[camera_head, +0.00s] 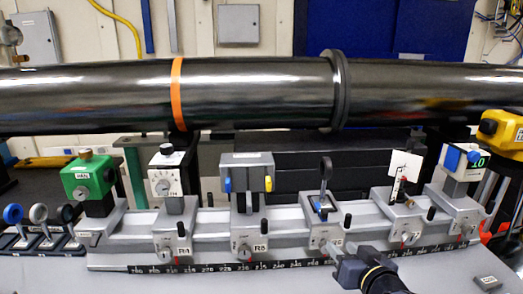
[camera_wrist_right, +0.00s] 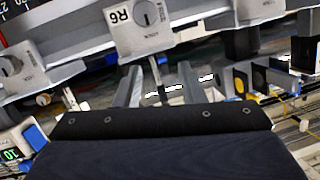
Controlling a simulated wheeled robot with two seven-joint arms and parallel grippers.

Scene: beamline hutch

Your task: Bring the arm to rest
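My right gripper (camera_head: 337,252) comes in from the bottom of the head view, in front of the rail, close below the carrier with the dark ring-shaped holder (camera_head: 325,185). In the right wrist view its two grey fingers (camera_wrist_right: 159,72) stand apart beyond the dark hand. I see nothing clamped between them; a thin dark post shows in the gap. I cannot tell whether the fingertips touch anything. My left gripper is outside both views.
The grey rail (camera_head: 125,247) with its scale carries several holders, including a green one (camera_head: 88,180). A dark beam pipe (camera_head: 255,95) runs above. Lens holders (camera_head: 38,215) stand at left, a yellow device (camera_head: 500,130) at right. The front table (camera_head: 220,282) looks mostly clear.

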